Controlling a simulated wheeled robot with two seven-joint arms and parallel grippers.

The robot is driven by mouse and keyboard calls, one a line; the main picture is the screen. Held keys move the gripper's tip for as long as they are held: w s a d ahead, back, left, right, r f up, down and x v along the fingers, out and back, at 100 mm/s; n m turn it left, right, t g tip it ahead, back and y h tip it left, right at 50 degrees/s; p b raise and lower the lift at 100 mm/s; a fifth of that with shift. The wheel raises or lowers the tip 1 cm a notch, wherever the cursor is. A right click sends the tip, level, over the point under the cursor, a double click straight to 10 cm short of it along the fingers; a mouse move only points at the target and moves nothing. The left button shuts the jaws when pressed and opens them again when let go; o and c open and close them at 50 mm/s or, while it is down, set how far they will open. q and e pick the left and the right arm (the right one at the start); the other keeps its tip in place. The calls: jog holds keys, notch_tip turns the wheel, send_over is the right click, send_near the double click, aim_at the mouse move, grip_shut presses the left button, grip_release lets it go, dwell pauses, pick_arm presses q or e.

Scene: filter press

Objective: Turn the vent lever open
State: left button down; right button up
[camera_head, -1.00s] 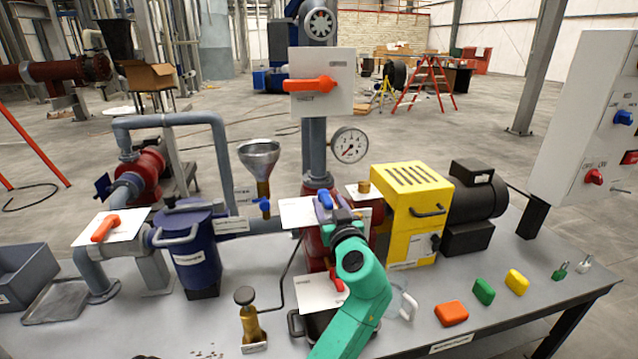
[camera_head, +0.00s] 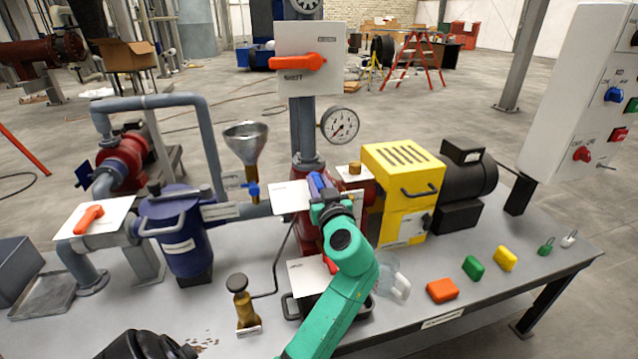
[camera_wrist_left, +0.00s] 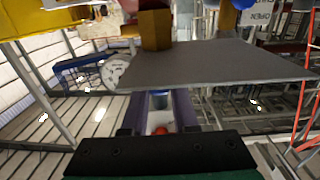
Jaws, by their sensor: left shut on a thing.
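The vent lever is a small blue lever (camera_head: 316,182) at a white label plate (camera_head: 287,197) on the red pipe body in the head view. My left gripper (camera_head: 322,190), on the teal arm, is at this lever with its jaws shut on it. The jaws hide much of the lever, and its exact angle is hard to read. In the left wrist view the two purple fingers (camera_wrist_left: 160,112) lie close together below the edge of a grey plate (camera_wrist_left: 215,65). A brass fitting (camera_wrist_left: 155,28) stands above that plate. My right gripper does not show.
A yellow pump box (camera_head: 402,190) stands right of the lever. A pressure gauge (camera_head: 340,125) and an upper plate with an orange lever (camera_head: 300,62) are above it. A funnel (camera_head: 245,140) and blue vessel (camera_head: 180,235) stand left. Coloured blocks lie front right.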

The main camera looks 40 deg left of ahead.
pick_arm(q)
jog(key=shift+s+a+m+t+h, duration=0.2)
jog(key=shift+s+m+t+h, duration=0.05)
jog(key=shift+m+t+h, duration=0.5)
pick_arm(e)
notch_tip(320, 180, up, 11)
jog(key=p, duration=1.1)
pick_arm(q)
jog(key=shift+s+a+f+m+t+h+b, duration=0.1)
jog(key=shift+a+m+t+h+b, duration=0.65)
jog(key=shift+m+h, duration=2.6)
jog(key=shift+s+a+m+t+h+b, duration=0.1)
jog(key=shift+a+m+h+b, duration=1.4)
jog(key=shift+h, duration=3.05)
jog(key=shift+s+a+f+m+t+h+b, duration=0.1)
jog(key=shift+a+m+t+h+b, duration=0.35)
jog(key=shift+m+h+b, duration=2.1)
pick_arm(e)
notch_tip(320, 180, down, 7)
jog(key=p, duration=0.2)
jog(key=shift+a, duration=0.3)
pick_arm(q)
jog(key=m+h, duration=0.1)
jog(key=h, duration=0.1)
jog(key=shift+r+m+h, duration=0.1)
jog(key=shift+m+h, duration=0.25)
jog(key=shift+h, duration=0.05)
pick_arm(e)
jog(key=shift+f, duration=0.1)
